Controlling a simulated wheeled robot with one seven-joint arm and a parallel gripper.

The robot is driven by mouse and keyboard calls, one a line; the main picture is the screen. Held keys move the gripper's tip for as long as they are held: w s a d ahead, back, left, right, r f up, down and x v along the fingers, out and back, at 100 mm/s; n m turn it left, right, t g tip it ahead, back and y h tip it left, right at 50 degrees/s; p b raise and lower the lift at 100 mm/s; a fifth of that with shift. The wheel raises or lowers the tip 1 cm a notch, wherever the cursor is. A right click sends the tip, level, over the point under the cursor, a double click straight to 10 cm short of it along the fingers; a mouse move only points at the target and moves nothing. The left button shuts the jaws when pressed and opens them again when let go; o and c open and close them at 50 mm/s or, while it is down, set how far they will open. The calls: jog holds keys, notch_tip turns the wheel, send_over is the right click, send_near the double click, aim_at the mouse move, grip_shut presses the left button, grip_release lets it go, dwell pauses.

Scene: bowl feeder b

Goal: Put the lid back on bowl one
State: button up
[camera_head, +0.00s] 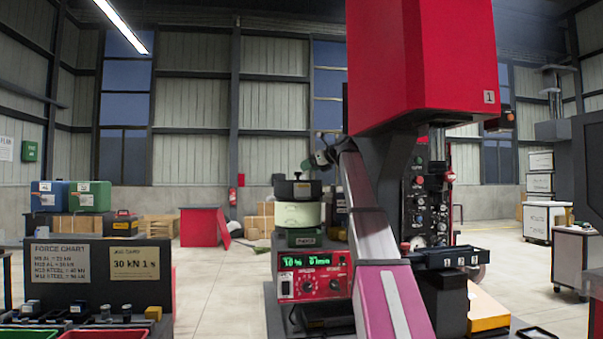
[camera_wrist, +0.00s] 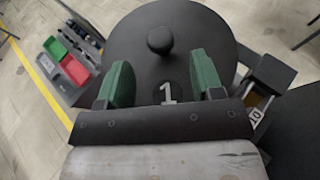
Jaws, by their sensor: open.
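The black lid (camera_head: 298,190), with a round knob on top, rests on the pale cream bowl (camera_head: 298,215) of the feeder in the head view. In the wrist view the lid (camera_wrist: 185,28) fills the upper middle, marked with a white 1. My gripper (camera_wrist: 160,62) has its two green fingers apart, with the lid's surface behind them and the knob beyond, between them. Nothing is held. In the head view my gripper (camera_head: 318,160) is small, above and right of the lid. The bowl is hidden in the wrist view.
The feeder's red control box (camera_head: 310,277) stands below the bowl. A red press (camera_head: 422,65) stands close on the right, beside my arm. A dark sign panel (camera_head: 90,275) and red and green trays (camera_head: 95,334) are at the left.

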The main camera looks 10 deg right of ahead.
jog(key=shift+v, duration=2.75)
